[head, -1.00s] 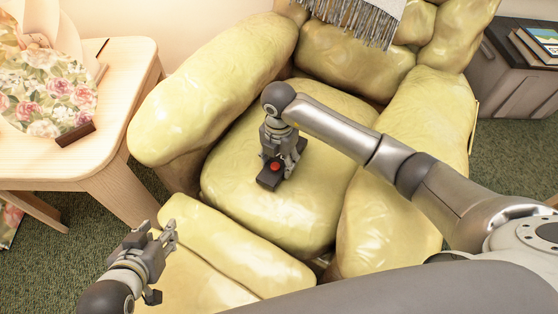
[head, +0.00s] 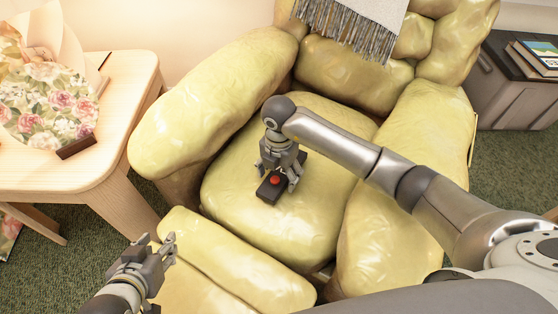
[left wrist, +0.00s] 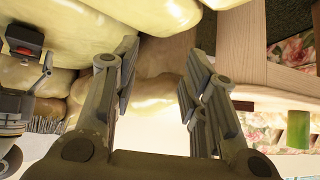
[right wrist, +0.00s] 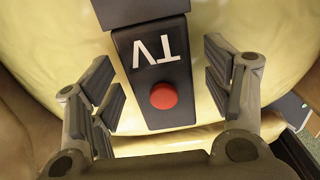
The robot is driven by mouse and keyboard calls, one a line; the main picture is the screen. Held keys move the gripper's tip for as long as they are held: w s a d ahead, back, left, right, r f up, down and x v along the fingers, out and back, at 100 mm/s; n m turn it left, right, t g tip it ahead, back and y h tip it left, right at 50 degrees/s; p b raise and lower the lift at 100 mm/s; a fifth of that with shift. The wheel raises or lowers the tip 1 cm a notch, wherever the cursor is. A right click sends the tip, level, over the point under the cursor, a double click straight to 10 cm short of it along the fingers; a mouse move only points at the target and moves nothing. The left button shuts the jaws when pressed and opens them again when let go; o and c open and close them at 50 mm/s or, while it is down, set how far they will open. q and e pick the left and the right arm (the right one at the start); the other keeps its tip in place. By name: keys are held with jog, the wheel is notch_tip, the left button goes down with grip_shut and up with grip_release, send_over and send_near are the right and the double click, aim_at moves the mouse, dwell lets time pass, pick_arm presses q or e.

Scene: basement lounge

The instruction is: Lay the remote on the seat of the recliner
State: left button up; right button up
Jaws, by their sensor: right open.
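The remote (head: 269,187) is dark with a red button and lies on the seat (head: 312,200) of the yellow recliner. In the right wrist view the remote (right wrist: 155,75) shows white "TV" lettering and rests on the yellow cushion. My right gripper (head: 280,176) is right over it, its open fingers apart on either side of the remote with gaps between. My left gripper (head: 163,243) is open and empty above the recliner's footrest (head: 240,260), as the left wrist view (left wrist: 160,85) also shows.
A light wooden table (head: 120,75) with a floral cushion (head: 45,100) and a small dark brown block (head: 76,146) stands at the left. A grey fringed throw (head: 350,25) hangs over the backrest. A dark cabinet (head: 515,90) with books stands at the right. The recliner's armrests flank the seat.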

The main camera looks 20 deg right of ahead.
aim_at(279, 176)
notch_tip(279, 176, up, 7)
jog(key=shift+r+p, duration=0.1)
jog(key=shift+p, duration=0.85)
pick_arm(q)
jog(key=s+a+f+g, duration=0.1)
jog(key=s+g, duration=0.1)
jog(key=s, duration=0.3)
jog(key=s+a+f+g+y+p, duration=0.1)
jog(key=s+a+g, duration=0.1)
jog(key=s+g, duration=0.1)
jog(key=shift+s+f, duration=0.25)
jog(key=shift+s, duration=0.6)
pick_arm(e)
notch_tip(279, 176, up, 5)
jog(key=shift+f, duration=0.15)
pick_arm(q)
jog(key=shift+a, duration=0.1)
